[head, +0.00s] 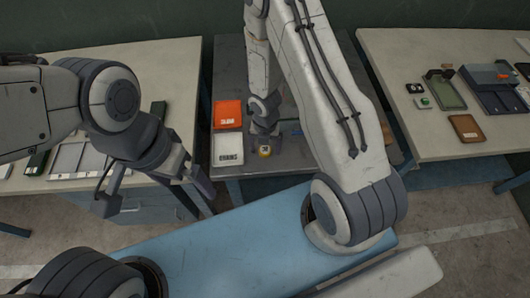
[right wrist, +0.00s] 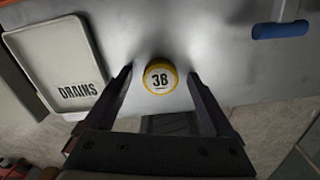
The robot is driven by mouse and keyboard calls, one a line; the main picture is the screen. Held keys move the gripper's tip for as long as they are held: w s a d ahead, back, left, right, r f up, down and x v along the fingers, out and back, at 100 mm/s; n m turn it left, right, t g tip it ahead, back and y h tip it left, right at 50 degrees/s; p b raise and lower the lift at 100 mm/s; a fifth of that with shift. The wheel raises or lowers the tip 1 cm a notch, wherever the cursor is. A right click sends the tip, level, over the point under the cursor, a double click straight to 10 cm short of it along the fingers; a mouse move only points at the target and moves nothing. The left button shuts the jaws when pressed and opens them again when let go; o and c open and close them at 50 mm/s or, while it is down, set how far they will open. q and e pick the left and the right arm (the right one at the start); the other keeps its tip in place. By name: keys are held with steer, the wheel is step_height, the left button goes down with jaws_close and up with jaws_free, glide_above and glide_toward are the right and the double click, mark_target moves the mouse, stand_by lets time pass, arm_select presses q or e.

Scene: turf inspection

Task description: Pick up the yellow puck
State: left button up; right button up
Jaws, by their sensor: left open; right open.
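The yellow puck (right wrist: 160,76), with a white top marked 38, lies on the grey table. It also shows in the head view (head: 264,151), near the table's front edge. My right gripper (head: 264,140) is open over the puck. In the right wrist view the puck appears between its two fingertips, with a gap on each side; whether the tips are down at its height I cannot tell. My left gripper (head: 157,198) is open and empty, in front of the left table.
A white tray marked DRAINS (head: 229,149) and a red-orange tray (head: 228,114) stand left of the puck. A blue-handled item (right wrist: 281,30) lies to its right. The left table (head: 165,65) and right table (head: 420,60) hold other items.

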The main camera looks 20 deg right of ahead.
steer(key=shift+r, duration=0.1)
steer(key=shift+c, duration=0.3)
jaws_close()
